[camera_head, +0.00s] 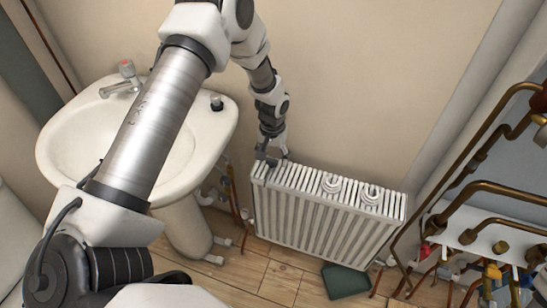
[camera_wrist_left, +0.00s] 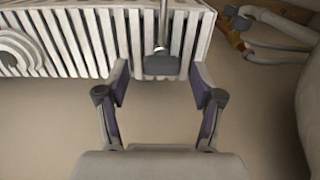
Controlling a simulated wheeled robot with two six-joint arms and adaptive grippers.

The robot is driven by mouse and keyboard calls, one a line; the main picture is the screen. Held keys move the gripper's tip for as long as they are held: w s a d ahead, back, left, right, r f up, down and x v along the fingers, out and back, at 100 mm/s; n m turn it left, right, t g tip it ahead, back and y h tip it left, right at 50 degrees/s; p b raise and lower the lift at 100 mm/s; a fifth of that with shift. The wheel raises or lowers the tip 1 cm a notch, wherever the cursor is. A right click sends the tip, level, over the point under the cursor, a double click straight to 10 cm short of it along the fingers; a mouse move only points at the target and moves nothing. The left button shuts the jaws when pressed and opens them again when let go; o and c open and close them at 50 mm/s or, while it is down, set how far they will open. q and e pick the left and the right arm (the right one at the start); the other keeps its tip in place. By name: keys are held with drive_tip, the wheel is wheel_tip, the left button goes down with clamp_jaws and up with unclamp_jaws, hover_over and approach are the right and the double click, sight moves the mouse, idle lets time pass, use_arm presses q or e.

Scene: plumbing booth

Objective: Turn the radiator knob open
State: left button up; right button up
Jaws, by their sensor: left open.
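The white ribbed radiator (camera_head: 322,215) stands against the wall in the head view, and its end fills the top of the wrist view (camera_wrist_left: 90,40). The radiator knob (camera_wrist_left: 162,66) is a dark grey cap on a metal stem at the radiator's end. My left gripper (camera_head: 272,156) is at the radiator's upper left corner. In the wrist view, the left gripper (camera_wrist_left: 161,82) is open, with a finger on each side of the knob and a visible gap on both sides. In the head view, the gripper largely hides the knob. My right gripper is not in view.
A white washbasin (camera_head: 75,165) stands left of the radiator, under my left arm. Copper pipes (camera_head: 490,190) run along the right side. A dark green object (camera_head: 345,282) lies on the wooden floor below the radiator. Pipes (camera_wrist_left: 275,30) also show at the wrist view's upper right.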

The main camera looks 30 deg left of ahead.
use_arm(q)
drive_tip(key=shift+s+a+f, duration=0.1)
drive_tip(key=shift+s+f, duration=0.05)
drive_tip(key=shift+f, duration=0.15)
drive_tip(key=shift+c, duration=1.3)
drive_tip(key=c, duration=0.9)
